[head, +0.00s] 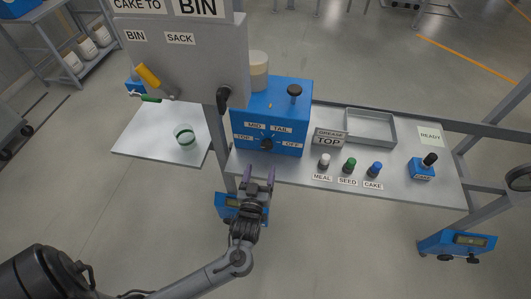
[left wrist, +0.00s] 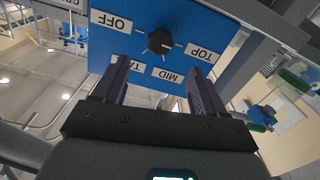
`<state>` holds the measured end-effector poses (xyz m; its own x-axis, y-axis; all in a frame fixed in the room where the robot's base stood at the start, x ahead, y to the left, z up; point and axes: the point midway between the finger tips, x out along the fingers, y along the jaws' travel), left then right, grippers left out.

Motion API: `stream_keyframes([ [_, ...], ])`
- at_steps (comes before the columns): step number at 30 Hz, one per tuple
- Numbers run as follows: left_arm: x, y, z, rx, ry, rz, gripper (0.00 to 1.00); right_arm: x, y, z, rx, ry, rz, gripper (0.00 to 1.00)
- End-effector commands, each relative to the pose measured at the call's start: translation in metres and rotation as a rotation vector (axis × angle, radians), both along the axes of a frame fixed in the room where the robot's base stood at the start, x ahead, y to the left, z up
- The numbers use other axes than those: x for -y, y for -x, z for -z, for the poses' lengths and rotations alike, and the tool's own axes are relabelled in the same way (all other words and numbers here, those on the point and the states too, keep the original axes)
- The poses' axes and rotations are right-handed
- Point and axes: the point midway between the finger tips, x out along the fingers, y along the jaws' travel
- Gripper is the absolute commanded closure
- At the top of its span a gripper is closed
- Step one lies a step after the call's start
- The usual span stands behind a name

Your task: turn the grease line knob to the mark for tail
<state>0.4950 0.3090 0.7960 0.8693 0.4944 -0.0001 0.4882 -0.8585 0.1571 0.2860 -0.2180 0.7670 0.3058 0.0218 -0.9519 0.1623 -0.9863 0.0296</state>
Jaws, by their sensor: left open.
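The grease line knob (head: 266,144) is small and black, on the front of a blue box (head: 290,100) with labels TOP, MID, TAIL and OFF around it. In the left wrist view the black knob (left wrist: 160,41) shows in full, with OFF on its left and TOP on its right. The TAIL label (left wrist: 124,63) is partly hidden by a finger. Tick marks surround the knob; its pointer is too small to read surely. My left gripper (head: 259,173) is open and empty, in front of the box and apart from the knob. My right gripper is out of view.
Three small bottle-like pieces labelled MEAL, SEED and CAKE (head: 375,169) stand on the bench, with a grey tray (head: 371,141) behind. A grey panel (head: 185,65) with an orange-handled lever overhangs on the left.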

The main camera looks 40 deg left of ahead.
Motion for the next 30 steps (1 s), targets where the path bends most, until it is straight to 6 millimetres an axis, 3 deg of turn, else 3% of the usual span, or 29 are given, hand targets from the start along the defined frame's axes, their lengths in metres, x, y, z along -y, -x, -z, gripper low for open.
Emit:
stream_keyframes([
  [15, -0.039, -0.067, 0.001, 0.000, -0.001, 0.000, 0.29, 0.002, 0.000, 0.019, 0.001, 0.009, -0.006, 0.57],
  [30, -0.046, -0.080, 0.000, -0.001, 0.000, 0.000, 0.29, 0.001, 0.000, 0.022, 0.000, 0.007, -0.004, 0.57],
])
